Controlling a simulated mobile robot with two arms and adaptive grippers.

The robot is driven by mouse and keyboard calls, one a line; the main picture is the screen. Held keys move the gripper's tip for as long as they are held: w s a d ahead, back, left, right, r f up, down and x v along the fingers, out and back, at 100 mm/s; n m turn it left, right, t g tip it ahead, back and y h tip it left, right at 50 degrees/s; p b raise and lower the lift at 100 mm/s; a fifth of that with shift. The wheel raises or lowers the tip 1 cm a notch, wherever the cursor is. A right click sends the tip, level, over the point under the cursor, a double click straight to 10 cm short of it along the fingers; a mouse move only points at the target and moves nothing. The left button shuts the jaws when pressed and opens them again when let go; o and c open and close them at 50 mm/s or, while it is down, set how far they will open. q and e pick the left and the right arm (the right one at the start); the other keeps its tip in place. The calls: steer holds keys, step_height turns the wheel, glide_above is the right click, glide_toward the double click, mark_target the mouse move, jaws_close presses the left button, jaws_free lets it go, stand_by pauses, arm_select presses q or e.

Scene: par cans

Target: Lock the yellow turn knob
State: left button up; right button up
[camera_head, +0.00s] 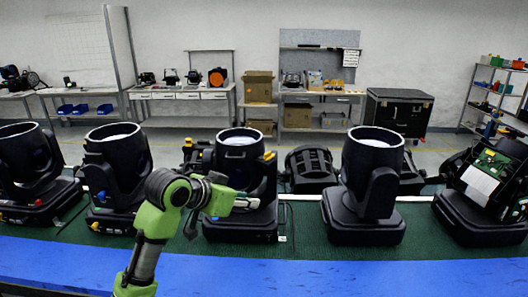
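A black moving-head light (238,158) stands upright on the green mat in the middle of the head view. A small yellow knob (269,156) shows at the upper right of its yoke. My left arm rises from the bottom left, and my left gripper (248,203) points right in front of the middle light's lower body, below the upper yellow knob. Its fingers are too small to tell open from shut. My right gripper is not in view.
More black lights stand in the row, one at right of centre (371,185) and one with exposed boards at far right (489,185). Benches, boxes and a black case (398,112) stand behind.

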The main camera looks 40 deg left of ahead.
arm_select(q)
steer(key=a+r+t, duration=0.2)
steer(key=a+r, duration=0.2)
steer(key=r, duration=0.8)
steer(key=p, duration=0.5)
glide_toward(268, 153)
steer(key=shift+h, duration=0.3)
steer(key=x, duration=0.7)
steer(key=shift+a, duration=0.3)
steer(key=shift+w+f+p, duration=0.3)
steer(key=shift+w+f, duration=0.1)
steer(key=shift+w, duration=0.15)
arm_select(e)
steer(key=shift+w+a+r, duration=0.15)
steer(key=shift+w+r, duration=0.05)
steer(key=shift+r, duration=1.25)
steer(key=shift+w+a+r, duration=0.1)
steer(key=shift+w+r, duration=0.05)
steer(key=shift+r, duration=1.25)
arm_select(q)
jaws_close()
